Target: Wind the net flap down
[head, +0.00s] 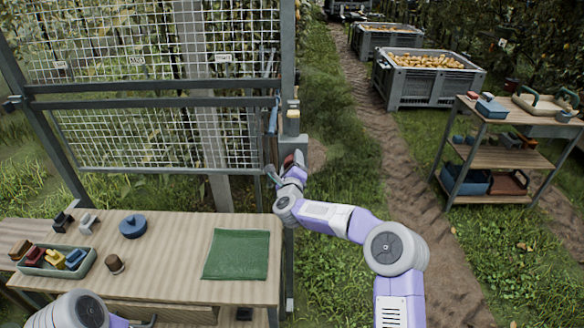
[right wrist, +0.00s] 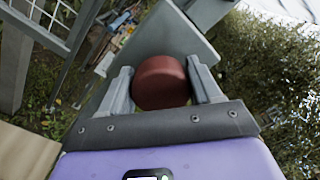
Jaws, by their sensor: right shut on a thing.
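The net flap (head: 150,138) is a white mesh panel in a dark frame at the upper left of the head view. Its bottom bar hangs above the bench, with grass showing below it. The winding handle's red-brown round knob (right wrist: 160,82) stands by the frame's right post (head: 287,70). My right gripper (head: 287,166) is at that post, shut on the knob, with one grey finger on each side of it in the right wrist view. The crank arm behind the knob is mostly hidden. My left gripper is out of view; only part of my left arm shows at the lower left.
A wooden bench (head: 170,285) stands in front, with a green cloth (head: 237,254), a blue lidded pot (head: 133,226) and a tray of coloured pieces (head: 57,262). Grey crates (head: 430,88) of pears and a shelf cart (head: 510,157) stand at the right, beyond open grass.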

